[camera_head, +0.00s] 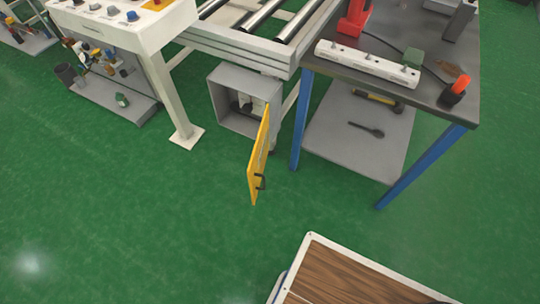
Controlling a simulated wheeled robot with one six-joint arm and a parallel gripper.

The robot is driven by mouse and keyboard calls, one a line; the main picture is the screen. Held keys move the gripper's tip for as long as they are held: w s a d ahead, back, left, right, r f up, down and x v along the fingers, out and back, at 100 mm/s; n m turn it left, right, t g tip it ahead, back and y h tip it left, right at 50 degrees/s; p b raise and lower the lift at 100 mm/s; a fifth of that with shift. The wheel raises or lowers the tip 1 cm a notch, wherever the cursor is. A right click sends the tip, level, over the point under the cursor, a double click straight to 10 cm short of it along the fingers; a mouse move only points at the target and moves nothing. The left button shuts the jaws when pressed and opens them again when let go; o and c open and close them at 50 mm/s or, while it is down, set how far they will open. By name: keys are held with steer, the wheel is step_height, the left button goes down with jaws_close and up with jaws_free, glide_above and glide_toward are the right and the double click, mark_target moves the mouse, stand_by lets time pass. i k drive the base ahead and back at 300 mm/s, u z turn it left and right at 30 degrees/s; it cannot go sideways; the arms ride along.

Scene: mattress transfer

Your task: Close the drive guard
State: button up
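The drive guard is a yellow door panel (260,152) with a dark handle (261,181) near its lower free end. It stands open, swung out from the right side of a grey box (230,124) under the roller conveyor. Dark parts show inside the box's open front. The panel is seen nearly edge-on. My gripper is not in this view, so its place relative to the guard is hidden.
The roller conveyor (243,48) runs above the box. A workbench (440,99) with blue legs stands close on the right, with a grey lower shelf (330,142). A control console (150,27) stands left. Green floor (150,220) in front is clear. A wood-topped surface (345,275) is at the bottom.

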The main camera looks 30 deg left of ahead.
mark_target(258, 160)
steer(key=i, duration=1.05)
steer(key=u, duration=2.5)
steer(key=k, duration=1.2)
steer(key=z, duration=0.2)
steer(key=i, duration=0.75)
steer(key=z, duration=0.45)
